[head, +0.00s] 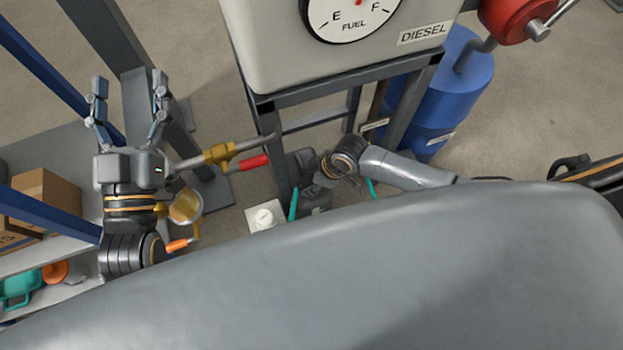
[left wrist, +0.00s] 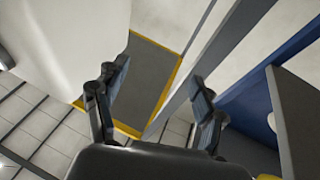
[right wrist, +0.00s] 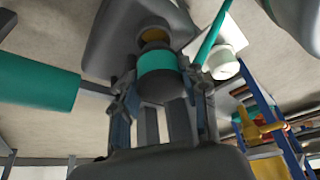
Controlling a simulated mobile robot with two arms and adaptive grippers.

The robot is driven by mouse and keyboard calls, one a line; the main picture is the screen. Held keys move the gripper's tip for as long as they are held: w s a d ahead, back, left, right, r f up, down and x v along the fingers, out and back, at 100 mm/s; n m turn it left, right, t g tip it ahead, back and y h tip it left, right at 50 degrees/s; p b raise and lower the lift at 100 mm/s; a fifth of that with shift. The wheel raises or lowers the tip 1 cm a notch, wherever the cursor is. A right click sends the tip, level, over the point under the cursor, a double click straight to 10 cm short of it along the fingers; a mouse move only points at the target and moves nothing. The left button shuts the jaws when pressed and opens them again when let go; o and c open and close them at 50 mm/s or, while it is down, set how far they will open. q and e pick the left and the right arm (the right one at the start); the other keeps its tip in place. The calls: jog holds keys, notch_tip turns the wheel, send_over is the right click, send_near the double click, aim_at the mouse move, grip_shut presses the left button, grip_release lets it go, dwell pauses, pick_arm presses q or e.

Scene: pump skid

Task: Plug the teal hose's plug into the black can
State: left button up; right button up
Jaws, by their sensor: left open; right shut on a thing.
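My right gripper (head: 326,176) is low in front of the tank frame in the head view. In the right wrist view its fingers (right wrist: 161,88) are shut on the plug (right wrist: 158,66), which has a teal band and a dark grey body. A brass-coloured part (right wrist: 154,37) shows just beyond the plug, against the black can (right wrist: 118,32). I cannot tell whether plug and can touch. The black can is mostly hidden in the head view. The teal hose shows in the head view (head: 293,204) and, thick and close, in the right wrist view (right wrist: 38,82). My left gripper (head: 129,105) is open and empty.
A white container (head: 264,216) stands left of the black can. A brass valve with a red handle (head: 253,163) is on the pipe between my grippers. The diesel tank (head: 270,45) on its frame is above, and a blue drum (head: 456,80) stands right.

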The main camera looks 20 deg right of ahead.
pick_arm(q)
jog(key=shift+w+a+f+g+y, duration=0.1)
jog(key=shift+w+f+g+y, duration=0.15)
jog(key=shift+f+g, duration=0.4)
jog(key=shift+f, duration=0.2)
jog(key=shift+s+r+t, duration=0.1)
jog(key=shift+r+t, duration=0.25)
pick_arm(e)
jog(key=shift+f, duration=0.1)
pick_arm(q)
jog(key=shift+r, duration=0.3)
pick_arm(e)
jog(key=shift+f, duration=0.1)
pick_arm(q)
jog(key=shift+s+r+t, duration=0.15)
jog(key=shift+r+t, duration=0.1)
jog(key=shift+t, duration=0.05)
pick_arm(e)
jog(key=shift+f, duration=0.1)
pick_arm(q)
jog(key=shift+s+r+t+h+b, duration=0.2)
jog(key=shift+r+t+h, duration=0.1)
jog(key=shift+r, duration=0.15)
jog(key=shift+s+r+t+h+b, duration=0.1)
jog(key=shift+s+r+t+h, duration=0.1)
jog(key=shift+r+t, duration=0.15)
pick_arm(e)
jog(key=shift+f, duration=0.45)
